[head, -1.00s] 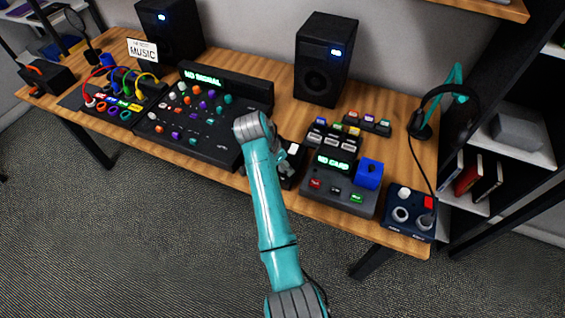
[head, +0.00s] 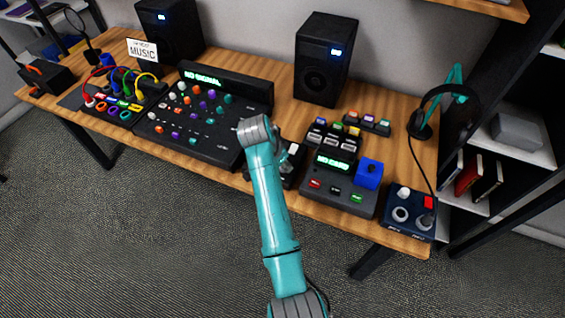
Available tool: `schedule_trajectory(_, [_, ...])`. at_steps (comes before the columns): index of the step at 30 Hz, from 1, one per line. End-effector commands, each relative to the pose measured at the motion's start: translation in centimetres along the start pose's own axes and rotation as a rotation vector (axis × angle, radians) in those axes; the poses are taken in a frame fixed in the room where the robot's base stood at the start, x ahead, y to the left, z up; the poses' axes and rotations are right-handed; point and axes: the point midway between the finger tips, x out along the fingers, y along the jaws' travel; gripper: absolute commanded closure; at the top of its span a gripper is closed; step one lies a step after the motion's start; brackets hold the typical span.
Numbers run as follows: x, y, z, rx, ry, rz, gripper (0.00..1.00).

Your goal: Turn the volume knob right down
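Several coloured knobs (head: 210,94) stand on the black mixer (head: 165,146), whose display reads "NO SIGNAL". A dark blue box (head: 411,226) at the right end of the desk has a white knob (head: 403,193), a red part and round sockets. I cannot read which knob is the volume knob. My gripper (head: 290,158) is over the desk between the mixer and the "NO CARD" device. It is small and partly hidden by my teal arm, so its fingers cannot be made out. A small black unit with a white part lies right behind it.
The "NO CARD" device (head: 345,198) carries a blue block (head: 369,174) and coloured buttons. Speakers (head: 325,60) stand at the back. A patch panel with coloured cables (head: 122,76) is at the left. A headphone stand (head: 458,84) is at the right. Bare wood shows around the speaker.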

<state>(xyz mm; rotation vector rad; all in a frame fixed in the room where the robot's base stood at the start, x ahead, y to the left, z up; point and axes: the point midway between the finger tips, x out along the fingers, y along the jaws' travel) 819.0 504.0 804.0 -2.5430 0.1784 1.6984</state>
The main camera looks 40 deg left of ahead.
Motion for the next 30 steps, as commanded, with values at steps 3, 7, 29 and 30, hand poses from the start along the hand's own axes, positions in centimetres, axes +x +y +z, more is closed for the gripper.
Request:
schedule_trajectory(3, [0.1,0.0,0.1,-0.001,-0.001,0.001,1.0])
schedule_trajectory(7, [0.1,0.0,0.1,-0.001,-0.001,0.002,0.49])
schedule_trajectory(29, [-5.5,-0.1,0.0,0.001,0.002,-0.002,0.42])
schedule_trajectory(30, [-6.3,-0.1,0.0,0.002,0.002,-0.002,0.42])
